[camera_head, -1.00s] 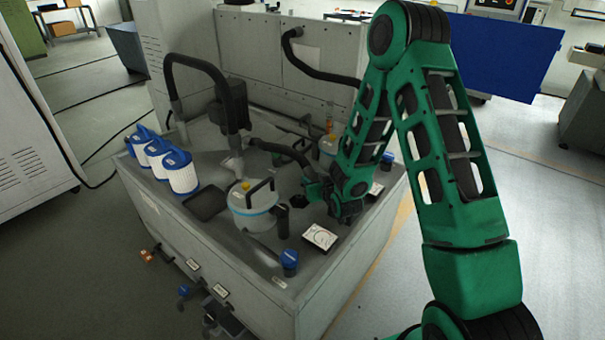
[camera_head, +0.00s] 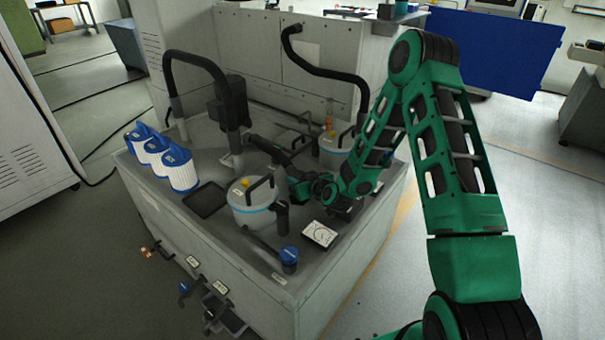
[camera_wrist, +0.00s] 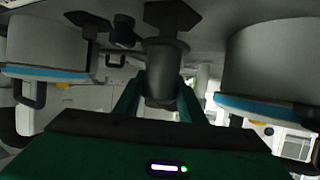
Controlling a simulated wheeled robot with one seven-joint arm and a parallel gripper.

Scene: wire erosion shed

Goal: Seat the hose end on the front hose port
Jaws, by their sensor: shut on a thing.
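My gripper (camera_head: 297,187) is just right of the front canister (camera_head: 252,212), which is white with a blue band. It is small and partly hidden in the head view. In the wrist view, which looks inverted, the green fingers (camera_wrist: 160,98) are shut around a dark cylindrical hose end (camera_wrist: 165,70). This lines up with a dark angular flange (camera_wrist: 172,15) on the deck, apparently the front hose port. I cannot tell whether a gap separates them. The black hose (camera_head: 268,147) runs from the back left to my gripper. My gripper hides the port in the head view.
A second canister (camera_head: 335,150) stands behind my arm. A gauge plate (camera_head: 320,234) and blue-capped valve (camera_head: 289,257) are near the deck's front corner. Ribbed blue-and-white filters (camera_head: 183,172) line the left edge. A dark tray (camera_head: 206,199) lies beside them.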

